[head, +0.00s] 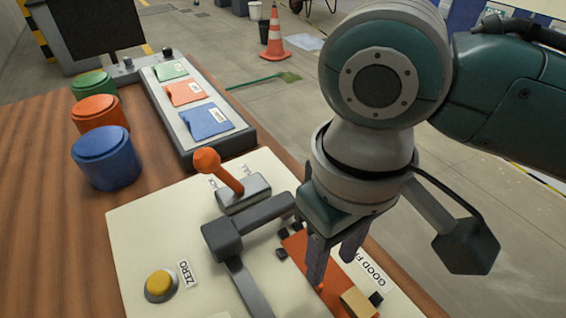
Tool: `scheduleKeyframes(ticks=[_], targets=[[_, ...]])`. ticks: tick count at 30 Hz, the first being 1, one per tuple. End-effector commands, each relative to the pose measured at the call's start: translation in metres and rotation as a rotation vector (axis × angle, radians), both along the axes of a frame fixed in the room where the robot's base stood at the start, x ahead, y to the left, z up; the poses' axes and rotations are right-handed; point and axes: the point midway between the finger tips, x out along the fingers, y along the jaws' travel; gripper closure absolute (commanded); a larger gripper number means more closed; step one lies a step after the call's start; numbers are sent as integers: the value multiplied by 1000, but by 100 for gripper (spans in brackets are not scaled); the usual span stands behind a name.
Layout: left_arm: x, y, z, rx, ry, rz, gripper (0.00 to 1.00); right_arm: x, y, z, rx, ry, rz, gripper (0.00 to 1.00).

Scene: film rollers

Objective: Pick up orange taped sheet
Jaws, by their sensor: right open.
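An orange sheet (297,246) lies on the cream panel (150,235), partly hidden under my right gripper. A tan block-like piece (360,302) sits at its near end; I cannot tell if it is tape. My right gripper (332,272) points down over this orange strip, with its two fingers apart and nothing seen between them. I cannot tell whether the fingertips touch the sheet. Another orange sheet (182,94) with a white label lies on the grey tray (185,135), between a green sheet (168,71) and a blue sheet (203,122). My left gripper is not in view.
Green (93,84), orange (100,114) and blue (107,160) canisters stand at the left. An orange-knobbed lever (208,160), a dark grey mechanism (222,238) and a yellow button (159,284) are on the panel. A traffic cone (275,38) stands on the floor behind.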

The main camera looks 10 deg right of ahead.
Motion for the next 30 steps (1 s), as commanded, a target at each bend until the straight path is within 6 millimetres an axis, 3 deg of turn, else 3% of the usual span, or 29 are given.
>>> scheduleKeyframes(ticks=[15,24,30], targets=[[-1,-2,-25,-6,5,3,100,3,3,-68,0,-1,1,56],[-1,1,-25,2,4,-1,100,3,4,-72,3,-2,1,56],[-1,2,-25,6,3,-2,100,3,4,-72,3,-2,1,79]])
